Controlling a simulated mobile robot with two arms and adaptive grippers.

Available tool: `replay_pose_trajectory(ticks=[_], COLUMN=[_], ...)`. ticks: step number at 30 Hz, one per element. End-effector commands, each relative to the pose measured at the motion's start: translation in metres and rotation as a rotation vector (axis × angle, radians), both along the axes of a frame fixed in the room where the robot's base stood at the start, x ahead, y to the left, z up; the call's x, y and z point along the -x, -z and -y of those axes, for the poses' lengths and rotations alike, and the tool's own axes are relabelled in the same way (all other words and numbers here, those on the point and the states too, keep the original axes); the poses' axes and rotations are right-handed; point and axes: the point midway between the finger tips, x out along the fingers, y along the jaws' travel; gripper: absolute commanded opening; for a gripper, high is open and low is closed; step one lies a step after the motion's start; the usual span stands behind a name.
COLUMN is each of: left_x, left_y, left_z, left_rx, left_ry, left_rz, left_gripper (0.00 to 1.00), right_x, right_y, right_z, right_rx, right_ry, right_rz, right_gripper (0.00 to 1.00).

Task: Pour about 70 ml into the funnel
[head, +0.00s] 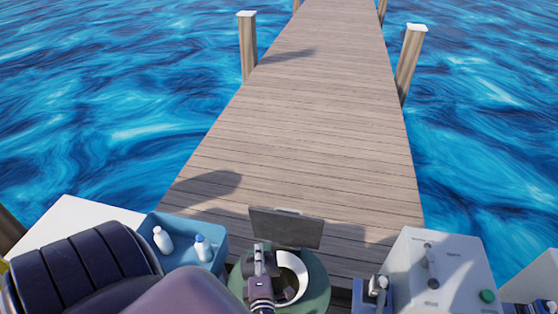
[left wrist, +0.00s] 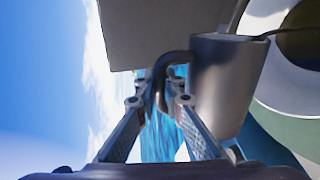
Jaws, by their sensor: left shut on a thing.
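My left gripper (head: 262,262) is above the left part of the white ring-shaped funnel (head: 300,272), which sits on a round green base (head: 318,290). In the left wrist view, the left gripper (left wrist: 160,92) is shut on the curved handle of a grey metal cup (left wrist: 222,85). The cup's rim is near the white funnel (left wrist: 292,88) and its dark opening. The inside of the cup is hidden, so I cannot tell its contents or its exact tilt. In the head view the gripper mostly hides the cup. My right gripper is not seen.
A grey upright panel (head: 286,228) stands just behind the funnel. A blue tray (head: 176,222) at left holds a white bottle (head: 163,240) and a blue-and-white bottle (head: 203,248). A dark ribbed seat (head: 85,268) is far left. A white console (head: 450,262) with levers stands right.

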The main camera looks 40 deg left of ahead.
Motion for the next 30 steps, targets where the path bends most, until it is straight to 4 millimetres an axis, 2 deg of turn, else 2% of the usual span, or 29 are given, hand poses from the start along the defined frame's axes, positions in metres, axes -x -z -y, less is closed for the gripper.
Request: replay_pose_trajectory(ticks=[13,19,30], left_x=[-0.002,0.016,0.017], left_y=[-0.002,0.018,0.013], left_z=[0.001,-0.015,-0.016], left_rx=[-0.014,0.106,0.128], left_ry=[0.000,0.003,-0.001], left_rz=[-0.014,0.122,0.145], left_gripper=[0.00,0.00,0.00], right_x=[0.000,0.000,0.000], right_y=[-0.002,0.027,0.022], right_z=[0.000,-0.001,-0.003], right_rx=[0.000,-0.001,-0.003], right_ry=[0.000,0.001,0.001], right_rz=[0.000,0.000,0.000], right_gripper=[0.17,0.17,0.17])
